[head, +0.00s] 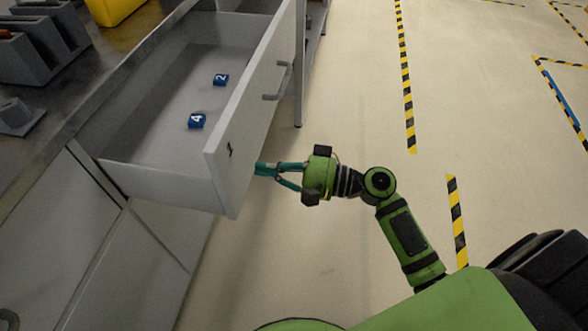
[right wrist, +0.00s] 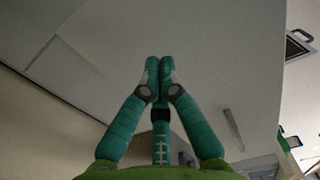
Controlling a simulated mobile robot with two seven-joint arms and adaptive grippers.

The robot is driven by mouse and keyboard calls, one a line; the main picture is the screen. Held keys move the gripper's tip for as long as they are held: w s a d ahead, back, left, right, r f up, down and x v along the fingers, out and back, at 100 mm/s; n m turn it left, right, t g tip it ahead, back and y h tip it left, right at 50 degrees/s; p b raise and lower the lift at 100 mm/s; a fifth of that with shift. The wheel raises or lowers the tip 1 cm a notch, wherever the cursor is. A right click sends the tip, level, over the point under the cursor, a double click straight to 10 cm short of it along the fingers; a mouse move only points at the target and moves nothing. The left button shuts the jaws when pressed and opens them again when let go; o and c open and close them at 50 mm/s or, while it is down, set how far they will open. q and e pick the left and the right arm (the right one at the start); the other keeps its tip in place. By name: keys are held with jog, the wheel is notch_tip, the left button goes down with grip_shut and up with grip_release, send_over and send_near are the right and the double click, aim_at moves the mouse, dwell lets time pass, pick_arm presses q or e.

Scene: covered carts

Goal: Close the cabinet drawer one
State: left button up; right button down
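The cabinet drawer (head: 158,183) is pulled well out of the grey cabinet in the head view. Its front panel (head: 252,112) has a grey handle (head: 279,82) and a small dark mark near its lower corner. Two blue numbered blocks, a 4 (head: 197,121) and a 2 (head: 221,80), lie inside. My right gripper (head: 260,169) points at the outer face of the front panel near its lower end, away from the handle. In the right wrist view its fingertips (right wrist: 158,66) are together with nothing between them. Whether they touch the panel is unclear. My left gripper is out of view.
The dark countertop (head: 100,62) above the drawer carries a grey holder (head: 40,50) and a yellow bin (head: 112,8). More closed cabinet fronts (head: 110,265) lie below. The floor (head: 350,90) to the right is open, with yellow-black striped tape (head: 405,75).

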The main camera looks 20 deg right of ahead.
jog(key=shift+x, duration=0.95)
jog(key=shift+w+a, duration=0.15)
jog(key=shift+a, duration=0.05)
